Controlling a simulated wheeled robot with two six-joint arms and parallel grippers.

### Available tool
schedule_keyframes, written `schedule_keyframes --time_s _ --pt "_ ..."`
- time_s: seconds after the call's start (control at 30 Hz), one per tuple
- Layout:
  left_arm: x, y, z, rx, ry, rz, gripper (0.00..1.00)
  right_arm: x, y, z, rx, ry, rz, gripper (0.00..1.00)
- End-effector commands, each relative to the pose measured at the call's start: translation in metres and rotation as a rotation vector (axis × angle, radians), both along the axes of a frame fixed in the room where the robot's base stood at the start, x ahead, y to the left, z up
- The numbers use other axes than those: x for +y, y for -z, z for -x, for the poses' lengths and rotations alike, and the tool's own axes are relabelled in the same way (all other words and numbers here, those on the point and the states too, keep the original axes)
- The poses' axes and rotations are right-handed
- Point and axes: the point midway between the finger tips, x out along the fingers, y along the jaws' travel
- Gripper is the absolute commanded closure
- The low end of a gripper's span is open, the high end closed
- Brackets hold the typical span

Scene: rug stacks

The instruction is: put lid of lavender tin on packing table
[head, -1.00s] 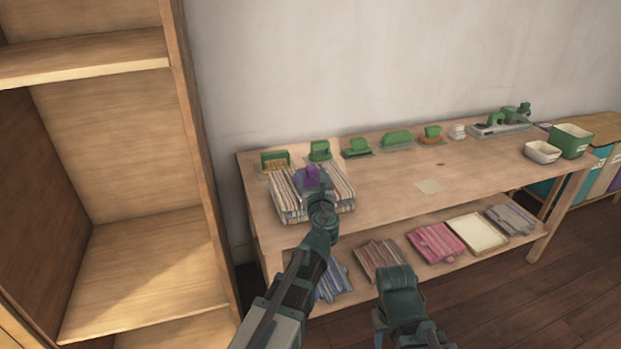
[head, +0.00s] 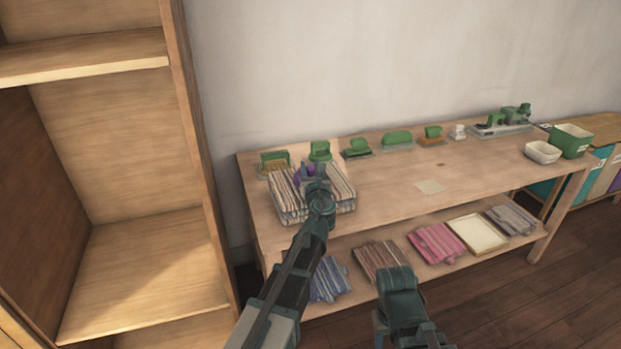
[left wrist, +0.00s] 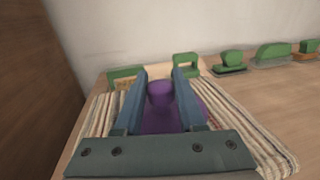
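A purple lid-like piece with a rounded knob (left wrist: 160,92) lies on a stack of striped rugs (head: 285,205) at the left end of the wooden table (head: 385,195). In the head view the purple piece (head: 303,175) is partly hidden by my left gripper (head: 314,168). In the left wrist view my left gripper (left wrist: 161,75) has its fingers apart, one on each side of the knob; I cannot tell whether they touch it. Whether a tin lies under the purple piece is hidden. My right gripper (head: 398,280) hangs before the lower shelf, its fingers not clearly visible.
Several green-topped items, including a green block (head: 397,138), line the table's back edge. A white bowl (head: 542,152) and a green bin (head: 570,140) stand at the right end. Folded rugs and a cream tray (head: 478,235) lie on the lower shelf. A tall wooden shelf unit (head: 190,130) stands left.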

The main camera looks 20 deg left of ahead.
Motion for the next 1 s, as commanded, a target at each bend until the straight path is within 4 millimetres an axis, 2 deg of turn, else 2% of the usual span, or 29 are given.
schedule_keyframes --time_s 0.03,0.1,0.13,0.57,0.93,1.0 --pt "0.000 0.000 0.000 0.000 0.000 0.000 0.86 0.000 0.000 0.000 0.000 0.000 0.000 0.50" --pt "0.000 0.000 0.000 0.000 0.000 0.000 0.98 0.000 0.000 0.000 0.000 0.000 0.000 0.50" --pt "0.000 0.000 0.000 0.000 0.000 0.000 1.00 0.000 0.000 0.000 0.000 0.000 0.000 0.50" --pt "0.000 -0.004 0.000 0.000 0.000 0.000 1.00 0.000 -0.005 0.000 0.000 0.000 -0.001 0.50" --pt "0.000 -0.042 0.000 0.000 0.000 0.000 1.00 0.001 -0.041 0.001 0.002 0.002 -0.006 0.50" --pt "-0.009 -0.038 0.015 0.000 0.004 0.000 1.00 0.001 -0.038 0.001 0.002 0.002 -0.006 0.50"
